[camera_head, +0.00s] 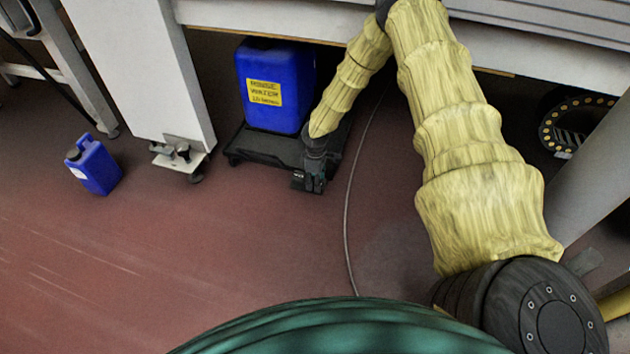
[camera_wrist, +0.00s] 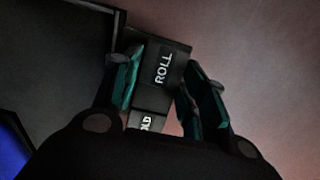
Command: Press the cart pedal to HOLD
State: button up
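The black cart (camera_head: 255,150) stands low on the floor under the bench and carries a blue rinse-water container (camera_head: 288,85). In the wrist view, the cart pedal (camera_wrist: 170,68) is a dark rocker at the cart's edge. Its ROLL end faces the upper part of the picture. Its lower end shows a light label (camera_wrist: 146,122) reading "OLD", with the first letter hidden. My gripper (camera_wrist: 160,85) is open over the pedal, its teal-padded fingers apart on either side. I cannot tell whether they touch it. In the head view, my gripper (camera_head: 312,182) points down at the cart's front right corner.
A small blue jug (camera_head: 93,165) stands on the floor at left. A white bench leg (camera_head: 150,75) with a foot is left of the cart. A thin grey cable (camera_head: 347,210) runs along the floor to the right. The red floor in front is clear.

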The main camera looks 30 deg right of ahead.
jog(key=shift+c, duration=0.8)
jog(key=shift+w+r+p, duration=0.1)
jog(key=shift+r+p, duration=0.05)
jog(key=shift+p, duration=0.15)
jog(key=shift+r+g+h, duration=0.1)
jog(key=shift+g+h, duration=0.2)
jog(key=shift+w+a+r+g+h+p, duration=0.1)
jog(key=shift+w+a+g+h+p, duration=0.1)
jog(key=shift+g+h+p, duration=0.45)
jog(key=shift+w+a+r+g+h+p, duration=0.1)
jog(key=shift+w+g+h+p, duration=0.1)
jog(key=shift+g+h+p, duration=0.45)
jog(key=o, duration=0.7)
jog(key=shift+a, duration=0.1)
jog(key=shift+o, duration=0.2)
